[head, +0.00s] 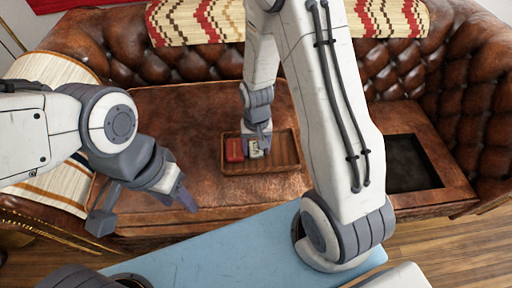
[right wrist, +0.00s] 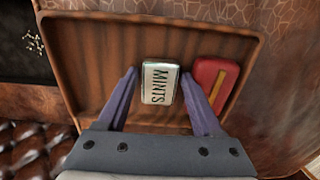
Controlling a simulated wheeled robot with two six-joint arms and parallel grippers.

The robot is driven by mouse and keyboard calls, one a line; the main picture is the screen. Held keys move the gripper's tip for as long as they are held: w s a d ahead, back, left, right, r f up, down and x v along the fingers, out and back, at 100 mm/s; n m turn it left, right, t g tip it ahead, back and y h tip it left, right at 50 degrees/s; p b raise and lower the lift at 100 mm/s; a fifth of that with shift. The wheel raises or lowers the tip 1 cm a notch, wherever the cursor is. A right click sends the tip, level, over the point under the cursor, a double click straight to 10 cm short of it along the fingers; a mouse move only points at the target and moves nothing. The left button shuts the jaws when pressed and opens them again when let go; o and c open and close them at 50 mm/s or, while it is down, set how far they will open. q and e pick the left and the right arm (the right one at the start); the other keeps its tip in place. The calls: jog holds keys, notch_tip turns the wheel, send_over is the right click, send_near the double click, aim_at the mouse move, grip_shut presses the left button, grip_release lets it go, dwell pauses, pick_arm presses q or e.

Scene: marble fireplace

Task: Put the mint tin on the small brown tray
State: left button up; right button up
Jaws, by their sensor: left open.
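The mint tin (right wrist: 160,83), silver-edged with a white lid reading MINTS, appears to lie flat on the small brown tray (right wrist: 245,37). In the head view the mint tin (head: 255,149) is partly covered by my right gripper (head: 257,146). In the right wrist view that gripper (right wrist: 161,98) is open, with one finger on each side of the tin and a gap on both sides. The tray also shows in the head view (head: 285,149), on the brown leather seat. My left gripper (head: 184,194) is open and empty, left of the tray and nearer the front.
A red tin with a yellow stripe (right wrist: 212,82) lies on the tray beside the mint tin, close to one finger; it also shows in the head view (head: 234,150). A dark recessed panel (head: 410,165) is at the right. Bare leather seat (head: 170,115) lies left of the tray.

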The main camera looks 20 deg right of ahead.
aim_at(256, 151)
jog(key=shift+r, duration=0.1)
notch_tip(256, 151, up, 12)
jog(key=p, duration=0.4)
jog(key=s+a+r+n, duration=0.5)
jog(key=s+a, duration=0.1)
jog(key=s, duration=0.3)
jog(key=s+a+r+n+y, duration=0.1)
jog(key=s+a+r+n, duration=0.4)
jog(key=s, duration=0.4)
jog(key=shift+a+r+n, duration=0.3)
jog(key=shift+a+r, duration=0.45)
jog(key=shift+a, duration=0.05)
